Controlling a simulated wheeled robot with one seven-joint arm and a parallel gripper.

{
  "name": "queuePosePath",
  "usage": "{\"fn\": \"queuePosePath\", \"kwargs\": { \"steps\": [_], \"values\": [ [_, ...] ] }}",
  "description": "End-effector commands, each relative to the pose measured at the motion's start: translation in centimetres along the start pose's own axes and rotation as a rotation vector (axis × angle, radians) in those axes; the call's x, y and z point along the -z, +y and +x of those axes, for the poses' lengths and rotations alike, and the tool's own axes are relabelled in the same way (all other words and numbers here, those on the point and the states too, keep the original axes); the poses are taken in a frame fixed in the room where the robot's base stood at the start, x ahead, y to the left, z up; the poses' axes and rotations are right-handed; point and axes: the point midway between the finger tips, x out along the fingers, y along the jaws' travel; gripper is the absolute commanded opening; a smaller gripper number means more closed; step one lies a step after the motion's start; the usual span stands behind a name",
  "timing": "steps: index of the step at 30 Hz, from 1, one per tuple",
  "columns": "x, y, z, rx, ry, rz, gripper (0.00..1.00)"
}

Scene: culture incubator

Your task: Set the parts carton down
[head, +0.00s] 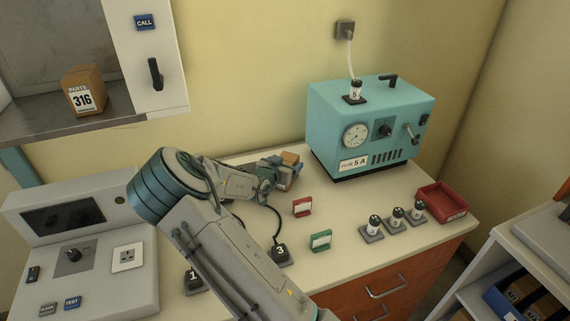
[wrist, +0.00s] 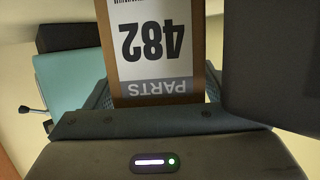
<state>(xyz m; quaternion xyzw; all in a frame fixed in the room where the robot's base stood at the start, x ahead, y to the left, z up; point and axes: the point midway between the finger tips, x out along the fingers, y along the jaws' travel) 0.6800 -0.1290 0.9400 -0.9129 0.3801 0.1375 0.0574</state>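The teal machine (head: 368,125) stands just right of the carton. Several small fuses and a red tray (head: 442,202) are at right. Another carton, 316 (head: 85,92), sits in the hatch. The counter's (head: 345,211) middle has free room.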

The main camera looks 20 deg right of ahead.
Motion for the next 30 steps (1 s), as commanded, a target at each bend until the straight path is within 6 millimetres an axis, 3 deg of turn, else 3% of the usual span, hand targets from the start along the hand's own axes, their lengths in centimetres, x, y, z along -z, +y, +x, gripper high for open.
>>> {"fn": "queuePosePath", "kwargs": {
  "steps": [8,21,30],
  "values": [
    [0.2,-0.1,-0.6,0.002,0.000,0.001,0.78],
    [0.2,-0.1,-8.6,0.004,-0.001,0.000,0.78],
    [0.2,0.0,-11.8,0.001,-0.001,0.000,0.78]
  ]
}}
